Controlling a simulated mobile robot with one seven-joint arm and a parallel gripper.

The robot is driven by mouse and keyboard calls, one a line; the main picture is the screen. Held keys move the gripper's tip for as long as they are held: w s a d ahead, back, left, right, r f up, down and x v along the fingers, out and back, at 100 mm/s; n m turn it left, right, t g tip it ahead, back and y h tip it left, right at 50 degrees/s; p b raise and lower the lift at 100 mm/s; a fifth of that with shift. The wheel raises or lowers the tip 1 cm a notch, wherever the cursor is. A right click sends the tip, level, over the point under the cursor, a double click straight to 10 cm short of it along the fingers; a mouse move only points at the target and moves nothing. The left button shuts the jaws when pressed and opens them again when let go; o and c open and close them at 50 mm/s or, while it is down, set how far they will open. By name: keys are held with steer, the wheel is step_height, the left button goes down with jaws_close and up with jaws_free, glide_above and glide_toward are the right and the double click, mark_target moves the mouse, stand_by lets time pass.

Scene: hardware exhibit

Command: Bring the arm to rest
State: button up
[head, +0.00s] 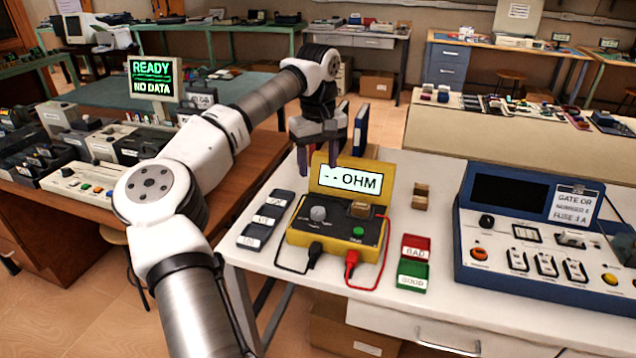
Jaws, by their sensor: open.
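My gripper (318,158) hangs from my white and grey arm above the back of the white table (430,190). It points down, close behind the raised display of the yellow ohm meter (340,232). Its fingers are apart, and nothing shows between them. The lower fingertips are partly hidden by the meter's display, which reads "-- OHM". I cannot tell whether they touch anything. My arm reaches up from the bottom of the view and bends over to the gripper.
Dark labelled blocks (265,218) lie left of the meter. Red (415,248) and green (412,276) trays and small tan blocks (421,197) lie right of it. A blue test console (540,235) fills the table's right. A "READY NO DATA" screen (152,78) stands on the left desk.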

steer(key=shift+r, duration=0.7)
